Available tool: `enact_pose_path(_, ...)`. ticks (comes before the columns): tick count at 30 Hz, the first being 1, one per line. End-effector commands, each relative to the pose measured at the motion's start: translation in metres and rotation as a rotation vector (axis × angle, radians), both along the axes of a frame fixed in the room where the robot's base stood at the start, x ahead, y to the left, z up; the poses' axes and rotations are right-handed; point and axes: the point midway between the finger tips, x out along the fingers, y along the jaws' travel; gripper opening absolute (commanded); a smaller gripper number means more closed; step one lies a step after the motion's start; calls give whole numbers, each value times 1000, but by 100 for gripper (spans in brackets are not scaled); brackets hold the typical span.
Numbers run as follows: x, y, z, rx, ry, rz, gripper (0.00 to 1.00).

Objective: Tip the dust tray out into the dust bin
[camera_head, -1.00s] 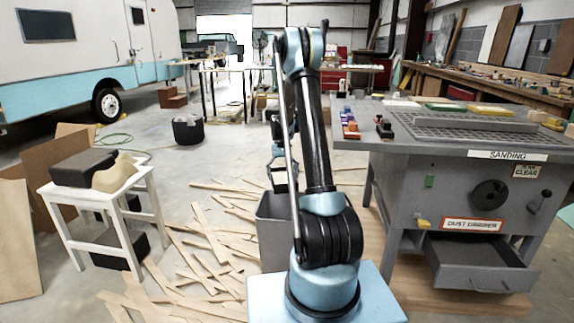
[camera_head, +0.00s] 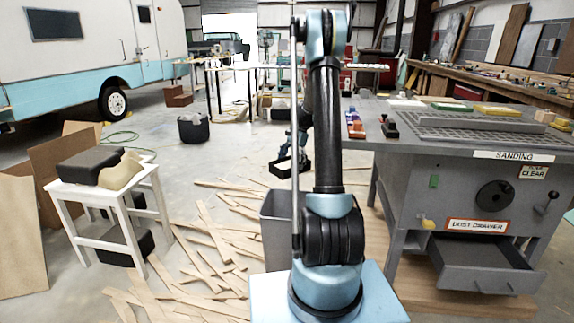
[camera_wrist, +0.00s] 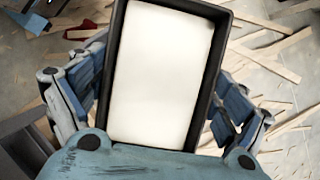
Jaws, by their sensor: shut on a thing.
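My gripper (camera_wrist: 160,105) is shut on the dust tray (camera_wrist: 209,75), with a blue finger on each side. The tray is dark-rimmed and looks filled with a smooth pale layer in the wrist view. In the head view the dark tray (camera_head: 282,171) is small, beyond my arm and above and behind the grey bin. The dust bin (camera_head: 275,232) is an open grey box on the floor, left of the sanding table and partly hidden by my arm. I cannot see inside it.
The sanding table (camera_head: 440,180) stands at right, its dust drawer (camera_head: 484,267) pulled out. Wooden strips (camera_head: 215,240) litter the floor left of the bin. A white stool (camera_head: 110,200) with dark and cream pieces stands at left. A dark bucket (camera_head: 193,128) stands farther back.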

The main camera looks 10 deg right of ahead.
Motion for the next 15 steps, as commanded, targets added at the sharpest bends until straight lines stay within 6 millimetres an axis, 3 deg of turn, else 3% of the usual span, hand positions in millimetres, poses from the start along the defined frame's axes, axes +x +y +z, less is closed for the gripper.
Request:
enact_pose_path(7, -2, 5, -3, -66, -36, -37, 63)
enact_pose_path(15, -7, 15, -22, -290, -161, -32, 63)
